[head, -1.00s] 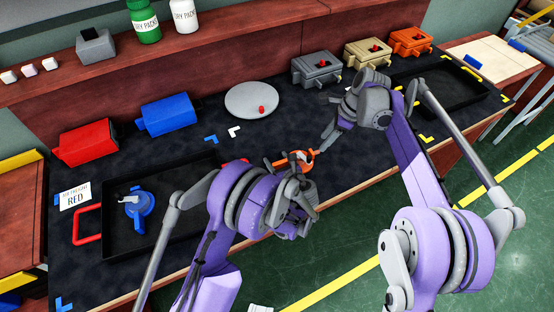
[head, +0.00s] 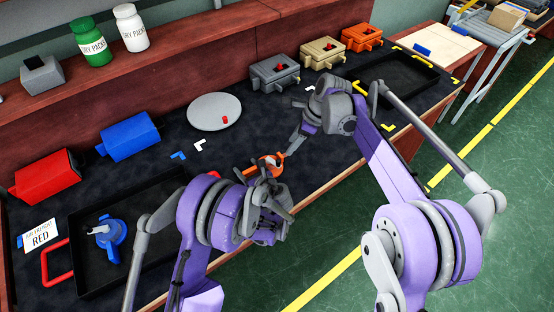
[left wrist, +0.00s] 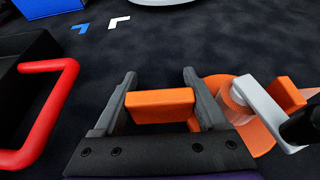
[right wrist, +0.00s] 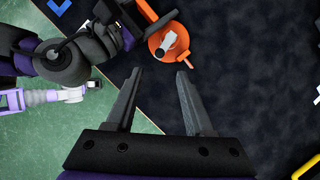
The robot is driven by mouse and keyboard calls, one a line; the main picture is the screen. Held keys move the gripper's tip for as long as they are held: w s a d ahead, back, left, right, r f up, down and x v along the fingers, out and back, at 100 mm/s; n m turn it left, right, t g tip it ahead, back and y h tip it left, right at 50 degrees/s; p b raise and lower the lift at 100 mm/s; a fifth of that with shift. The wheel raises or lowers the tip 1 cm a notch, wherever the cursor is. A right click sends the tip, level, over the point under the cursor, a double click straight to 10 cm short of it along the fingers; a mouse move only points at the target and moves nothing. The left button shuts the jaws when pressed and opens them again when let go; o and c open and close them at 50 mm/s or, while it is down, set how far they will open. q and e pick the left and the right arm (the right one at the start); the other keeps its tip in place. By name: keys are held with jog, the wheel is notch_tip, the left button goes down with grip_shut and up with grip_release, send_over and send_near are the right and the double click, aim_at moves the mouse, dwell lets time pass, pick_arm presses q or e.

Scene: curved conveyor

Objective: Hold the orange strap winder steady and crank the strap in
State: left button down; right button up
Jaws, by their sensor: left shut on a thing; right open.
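The orange strap winder (head: 268,164) is on the dark bench mat near its front edge. In the left wrist view its orange handle block (left wrist: 160,105) sits between the fingers of my left gripper (left wrist: 160,108), which is shut on it. Its round body (left wrist: 240,110) and grey crank arm (left wrist: 265,108) with a black knob lie to the right. My right gripper (right wrist: 160,95) is open and empty. In the right wrist view the winder (right wrist: 168,42) with its grey crank (right wrist: 168,46) lies just beyond the right fingertips, apart from them. An orange-pink strap end (right wrist: 183,58) sticks out.
A black tray (head: 150,206) with a red handle holds a blue winder (head: 108,233) at left. A grey disc (head: 214,112) lies behind. Grey (head: 274,72), tan (head: 324,53) and orange (head: 361,37) boxes stand at the back. Another black tray (head: 400,68) is at right.

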aim_at(279, 160)
jog(key=x, duration=1)
jog(key=shift+f, duration=0.15)
grip_shut()
